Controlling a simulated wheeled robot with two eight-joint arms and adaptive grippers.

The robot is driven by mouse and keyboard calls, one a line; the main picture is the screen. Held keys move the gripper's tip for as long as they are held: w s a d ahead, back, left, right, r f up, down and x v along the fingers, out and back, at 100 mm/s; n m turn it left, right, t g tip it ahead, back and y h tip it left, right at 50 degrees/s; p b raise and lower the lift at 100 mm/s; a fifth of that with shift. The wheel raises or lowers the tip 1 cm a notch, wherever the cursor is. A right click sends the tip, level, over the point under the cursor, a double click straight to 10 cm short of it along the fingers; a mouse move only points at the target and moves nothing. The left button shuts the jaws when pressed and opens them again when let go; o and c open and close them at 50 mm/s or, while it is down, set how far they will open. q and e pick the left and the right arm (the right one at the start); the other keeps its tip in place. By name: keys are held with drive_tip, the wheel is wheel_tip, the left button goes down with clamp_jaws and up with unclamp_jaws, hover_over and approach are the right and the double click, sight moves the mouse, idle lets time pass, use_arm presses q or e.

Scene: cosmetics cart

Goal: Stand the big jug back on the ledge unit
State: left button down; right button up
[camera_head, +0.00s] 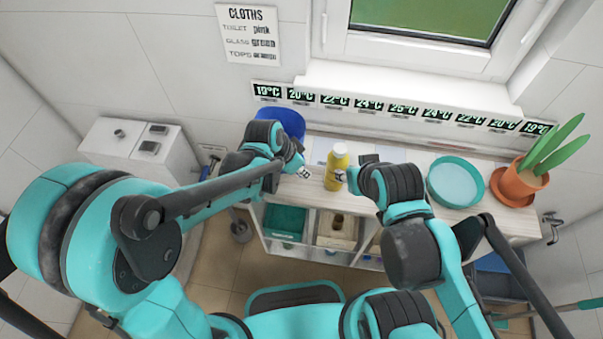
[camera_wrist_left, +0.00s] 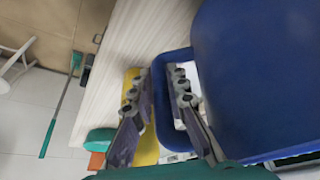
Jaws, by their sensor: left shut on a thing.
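The big blue jug (camera_head: 287,118) is at the left end of the ledge unit (camera_head: 305,190), partly hidden behind my left gripper. In the left wrist view the jug (camera_wrist_left: 260,70) fills the right side, and its handle loop runs between the fingers. My left gripper (camera_head: 298,172) is shut on the jug's handle; its fingers also show in the left wrist view (camera_wrist_left: 165,105). The jug's base is hidden, so I cannot tell whether it touches the top. My right gripper (camera_head: 355,180) is just right of a yellow bottle; its jaw opening is unclear.
The yellow bottle (camera_head: 337,166) stands on the ledge top near the middle. A teal bowl (camera_head: 455,182) and a potted plant (camera_head: 520,182) stand at its right end. Temperature displays (camera_head: 403,108) line the wall behind. A white cabinet (camera_head: 140,147) stands at left.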

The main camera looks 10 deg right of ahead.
use_arm(q)
wheel_tip(320, 180, down, 2)
drive_tip(key=shift+f, duration=0.1)
drive_tip(key=shift+f+b, duration=0.15)
drive_tip(key=shift+b, duration=0.25)
drive_tip(key=c, duration=1.5)
unclamp_jaws()
